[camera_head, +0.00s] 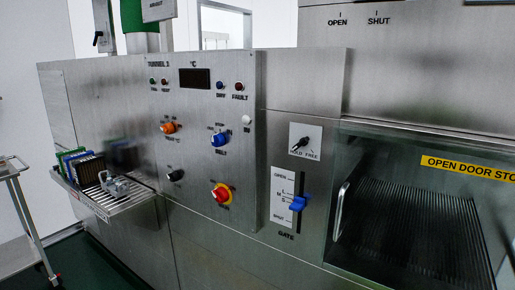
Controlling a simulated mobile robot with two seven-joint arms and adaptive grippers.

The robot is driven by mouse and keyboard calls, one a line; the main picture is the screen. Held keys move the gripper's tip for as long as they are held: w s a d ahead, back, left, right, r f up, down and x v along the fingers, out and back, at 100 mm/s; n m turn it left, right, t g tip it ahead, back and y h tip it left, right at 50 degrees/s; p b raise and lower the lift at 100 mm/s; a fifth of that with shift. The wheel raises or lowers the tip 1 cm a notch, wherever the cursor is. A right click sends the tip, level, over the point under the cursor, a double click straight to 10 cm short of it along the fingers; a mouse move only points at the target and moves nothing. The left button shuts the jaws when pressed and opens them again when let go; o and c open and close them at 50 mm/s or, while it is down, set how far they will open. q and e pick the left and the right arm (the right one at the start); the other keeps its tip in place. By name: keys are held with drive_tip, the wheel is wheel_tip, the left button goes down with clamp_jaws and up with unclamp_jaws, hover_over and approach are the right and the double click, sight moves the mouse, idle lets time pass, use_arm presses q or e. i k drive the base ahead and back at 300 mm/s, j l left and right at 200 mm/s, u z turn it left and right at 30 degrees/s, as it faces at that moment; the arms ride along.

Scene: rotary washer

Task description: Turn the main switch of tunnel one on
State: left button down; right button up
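The steel control panel (236,130) of the washer is marked TUNNEL 1 at its top left. It has a dark display (195,79) that looks unlit. A red rotary switch on a yellow plate (221,194) sits low on the panel; its red and yellow look is that of a main switch, but its label and handle position are too small to read. Above it is a blue knob (220,139). An orange knob (168,128) and a black knob (175,175) are to the left. Neither of my grippers is in view, and nothing touches the panel.
A blue gate lever (298,203) and a black-handled switch (299,143) are right of the panel. A glass door with a steel handle (342,211) is further right. A shelf (131,202) with racks and a grey object juts out at left, near a trolley (32,214).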

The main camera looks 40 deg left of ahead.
sight(221, 195)
drive_tip(key=u, duration=1.75)
